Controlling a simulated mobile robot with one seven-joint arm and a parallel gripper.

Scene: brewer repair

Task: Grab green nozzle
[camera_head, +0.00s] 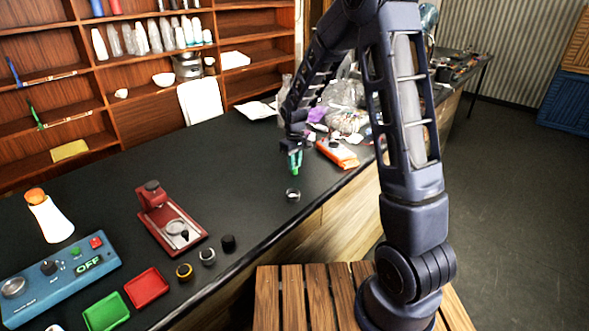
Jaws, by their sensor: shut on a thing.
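My gripper (294,152) is over the black counter, right of the picture's middle line of loose parts, pointing down. It is shut on the green nozzle (295,164), a small green piece showing below the fingers. The nozzle appears held above the counter, but its exact height is hard to tell. A small dark ring with a light rim (293,195) lies on the counter just below it in the picture, apart from the nozzle.
A red brewer stand (165,215), several small knobs or rings, red (147,287) and green (106,312) trays and a blue control box reading OFF (60,275) stand at the left. An orange-and-white packet (338,153) and clear bags lie right of my gripper. The middle counter is clear.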

